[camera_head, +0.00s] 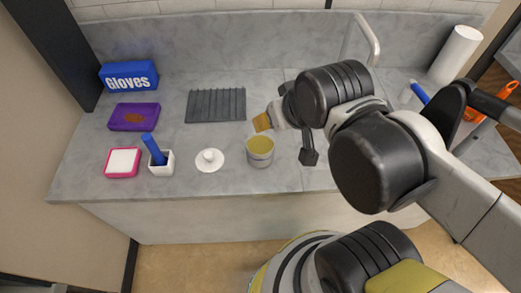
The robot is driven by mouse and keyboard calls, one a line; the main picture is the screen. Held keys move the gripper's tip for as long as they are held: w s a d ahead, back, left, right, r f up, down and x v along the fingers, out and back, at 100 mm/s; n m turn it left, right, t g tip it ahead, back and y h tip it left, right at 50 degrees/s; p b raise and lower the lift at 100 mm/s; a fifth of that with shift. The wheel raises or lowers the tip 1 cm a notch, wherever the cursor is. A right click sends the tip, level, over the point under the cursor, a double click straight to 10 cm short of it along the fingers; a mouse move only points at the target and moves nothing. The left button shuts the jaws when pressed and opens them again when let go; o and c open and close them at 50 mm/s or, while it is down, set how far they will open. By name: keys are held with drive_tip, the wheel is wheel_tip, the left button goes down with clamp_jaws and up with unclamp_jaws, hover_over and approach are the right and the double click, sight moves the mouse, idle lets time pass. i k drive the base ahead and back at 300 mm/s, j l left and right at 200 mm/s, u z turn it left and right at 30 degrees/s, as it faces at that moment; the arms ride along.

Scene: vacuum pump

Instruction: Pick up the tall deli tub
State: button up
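A short-looking round tub (260,152), pale with a yellowish top and a band around its side, stands upright on the counter left of my arm. It is the only tub I can make out, and its height is hard to judge from above. My gripper (287,138) is at the arm's end, above and to the right of the tub. A dark finger-like part hangs down to the right of the tub, apart from it in the picture. A tan piece shows at the arm's end, just above the tub. The arm links hide much of the gripper, so its opening is unclear.
Left of the tub are a white knobbed lid (209,160), a white cup (161,164) with a blue handle, a pink-edged box (123,162), a purple box (134,117) and a gloves box (129,76). A grey ribbed mat (215,106) lies behind. A faucet (366,40) stands behind my arm.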

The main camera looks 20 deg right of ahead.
sight(259, 148)
drive_tip(key=k, duration=1.15)
drive_tip(key=j+z, duration=0.05)
drive_tip(key=j, duration=0.05)
